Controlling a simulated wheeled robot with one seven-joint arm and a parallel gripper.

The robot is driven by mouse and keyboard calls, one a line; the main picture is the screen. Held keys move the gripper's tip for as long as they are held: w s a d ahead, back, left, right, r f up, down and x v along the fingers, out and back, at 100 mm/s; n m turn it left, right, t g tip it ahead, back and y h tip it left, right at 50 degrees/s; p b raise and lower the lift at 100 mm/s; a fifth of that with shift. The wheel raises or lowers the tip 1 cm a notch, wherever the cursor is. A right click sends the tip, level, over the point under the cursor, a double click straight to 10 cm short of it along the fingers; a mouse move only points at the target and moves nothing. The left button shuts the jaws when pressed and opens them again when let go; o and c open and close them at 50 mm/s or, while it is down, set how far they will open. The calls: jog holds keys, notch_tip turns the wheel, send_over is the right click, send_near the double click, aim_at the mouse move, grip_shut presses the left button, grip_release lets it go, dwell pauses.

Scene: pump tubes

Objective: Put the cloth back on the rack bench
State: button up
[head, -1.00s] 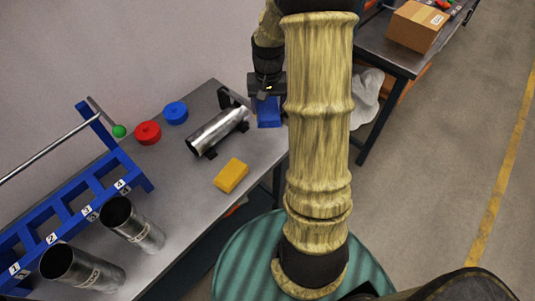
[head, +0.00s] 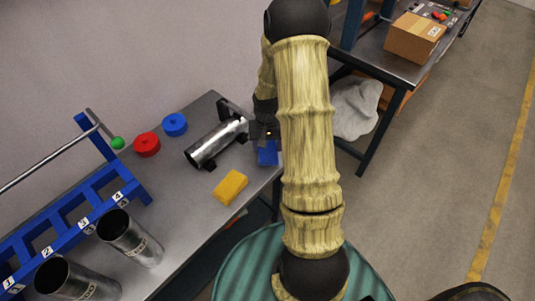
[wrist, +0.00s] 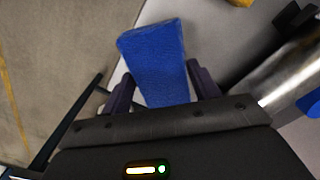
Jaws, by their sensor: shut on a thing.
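The blue cloth (head: 267,153) is a folded pad at the right end of the grey rack bench (head: 190,195). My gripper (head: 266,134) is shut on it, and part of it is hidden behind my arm. In the wrist view the cloth (wrist: 158,62) sticks out between the two dark fingers of my gripper (wrist: 163,86). It shows over the bench top and close to the bench's edge. I cannot tell whether it touches the top.
A steel tube (head: 215,143) lies on supports just left of my gripper. A yellow block (head: 230,187), a red ring (head: 147,145) and a blue ring (head: 175,124) lie on the bench. A blue rack (head: 75,212) and upright tubes (head: 130,237) stand at left.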

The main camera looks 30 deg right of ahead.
aim_at(267, 154)
jog(key=shift+f, duration=0.4)
jog(key=shift+f, duration=1.95)
jog(key=shift+f, duration=0.15)
jog(key=o, duration=0.9)
jog(key=shift+o, duration=0.2)
